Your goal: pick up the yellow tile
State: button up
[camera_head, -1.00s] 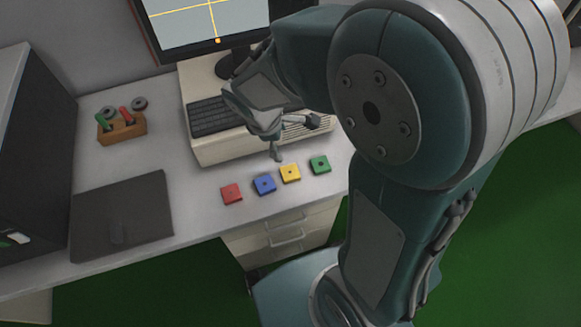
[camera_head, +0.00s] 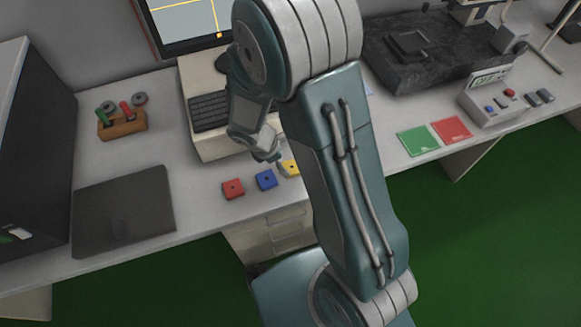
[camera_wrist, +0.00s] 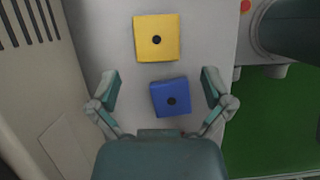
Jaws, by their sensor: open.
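The yellow tile (camera_wrist: 157,41), a square with a dark central hole, lies on the desk at the top middle of the wrist view. In the head view the yellow tile (camera_head: 289,168) is partly hidden by my arm. The blue tile (camera_wrist: 168,99) lies between and just ahead of my gripper's fingers in the wrist view; it also shows in the head view (camera_head: 266,180). My gripper (camera_wrist: 160,88) is open and empty, its fingers spread on either side of the blue tile in that picture. The yellow tile is beyond the fingertips.
A red tile (camera_head: 233,188) lies left of the blue one. A beige computer with keyboard (camera_head: 208,114) stands behind the tiles. The green tile is not visible now. A dark flat panel (camera_head: 125,210) lies at left; green and red cards (camera_head: 418,141) lie at right.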

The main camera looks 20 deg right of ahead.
aim_at(290, 167)
jog(key=x, duration=0.5)
jog(key=shift+w+d+r, duration=0.1)
jog(key=shift+w+d, duration=0.1)
jog(key=shift+d, duration=0.15)
jog(key=shift+a, duration=0.1)
jog(key=c, duration=1.1)
